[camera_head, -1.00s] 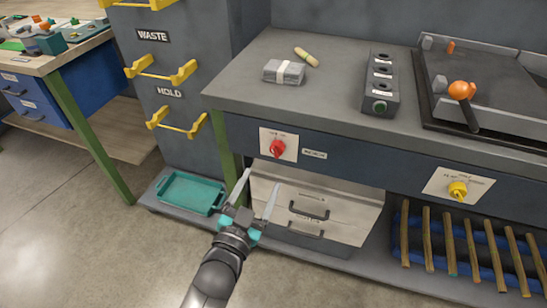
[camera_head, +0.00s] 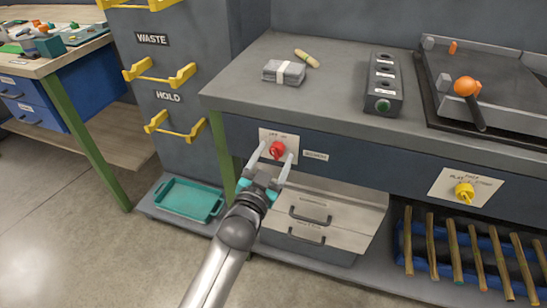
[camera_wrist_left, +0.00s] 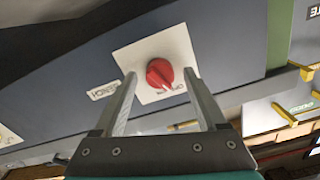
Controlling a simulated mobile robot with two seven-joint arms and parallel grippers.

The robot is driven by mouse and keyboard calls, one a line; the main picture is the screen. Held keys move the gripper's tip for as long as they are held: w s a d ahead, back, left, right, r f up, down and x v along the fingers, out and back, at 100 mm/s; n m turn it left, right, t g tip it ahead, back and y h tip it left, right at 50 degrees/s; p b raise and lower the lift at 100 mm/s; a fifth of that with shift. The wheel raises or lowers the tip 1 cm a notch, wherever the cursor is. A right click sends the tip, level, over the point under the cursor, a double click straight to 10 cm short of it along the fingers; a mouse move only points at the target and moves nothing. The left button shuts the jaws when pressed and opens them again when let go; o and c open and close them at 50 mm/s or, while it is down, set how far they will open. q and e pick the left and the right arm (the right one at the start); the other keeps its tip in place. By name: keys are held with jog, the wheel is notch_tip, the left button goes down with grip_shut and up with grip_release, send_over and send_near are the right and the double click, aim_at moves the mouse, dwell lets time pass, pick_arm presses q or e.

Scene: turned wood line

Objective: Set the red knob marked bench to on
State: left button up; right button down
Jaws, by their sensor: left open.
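The red knob (camera_head: 277,150) sits on a white plate (camera_head: 292,141) on the front face of the bench, beside a small label (camera_head: 315,155). In the left wrist view the red knob (camera_wrist_left: 160,73) shows large on its white plate (camera_wrist_left: 128,56), and the label beside it reads bench (camera_wrist_left: 104,90). My left gripper (camera_head: 270,157) is open in front of the knob, one finger to each side of it. In the left wrist view the fingers (camera_wrist_left: 158,95) point at the plate with the knob between and beyond their tips. I cannot tell that either finger touches it. My right gripper is out of view.
A yellow knob (camera_head: 464,191) is on another plate to the right. A teal tray (camera_head: 188,200) lies low at left, near yellow handles (camera_head: 175,126). The bench top (camera_head: 330,85) is above.

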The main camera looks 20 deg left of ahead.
pick_arm(q)
jog(key=shift+c, duration=0.4)
grip_shut()
dwell(0.4)
jog(key=shift+r+m+p, duration=0.1)
jog(key=shift+m+p, duration=0.55)
jog(key=shift+m, duration=0.35)
jog(key=shift+m+p, duration=0.5)
jog(key=shift+m, duration=1.8)
jog(key=shift+m+p, duration=0.35)
jog(key=shift+m, duration=0.75)
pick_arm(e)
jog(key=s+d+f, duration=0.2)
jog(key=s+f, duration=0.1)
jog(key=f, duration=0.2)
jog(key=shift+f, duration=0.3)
